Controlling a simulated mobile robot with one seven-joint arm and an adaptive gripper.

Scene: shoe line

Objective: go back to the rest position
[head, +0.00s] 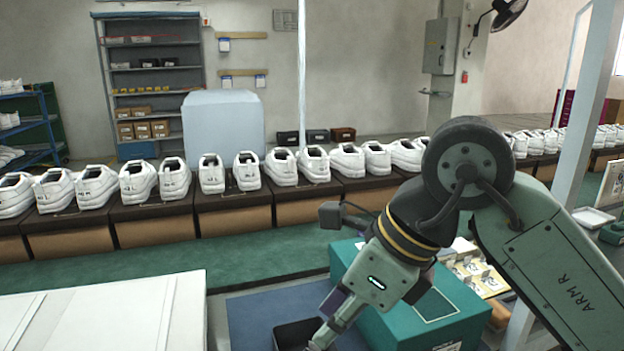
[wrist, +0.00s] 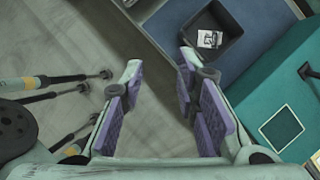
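My gripper (wrist: 160,92) is open in the wrist view. Its purple-padded fingers are wide apart, with only grey floor between them and nothing held. In the head view my arm reaches down at the right, and the gripper is partly cut off at the bottom edge. It is beside a small black bin (head: 289,334). The wrist view shows that bin (wrist: 233,48) beyond the right finger, on a blue surface (wrist: 253,72), with a white printed card (wrist: 210,39) inside.
A teal box (head: 425,318) stands right of the bin, under my forearm. A white panel (head: 100,310) is at lower left. A line of white shoes on dark boxes (head: 235,213) crosses behind. A pale post (head: 575,130) rises at right. Cards (head: 480,275) lie beyond the teal box.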

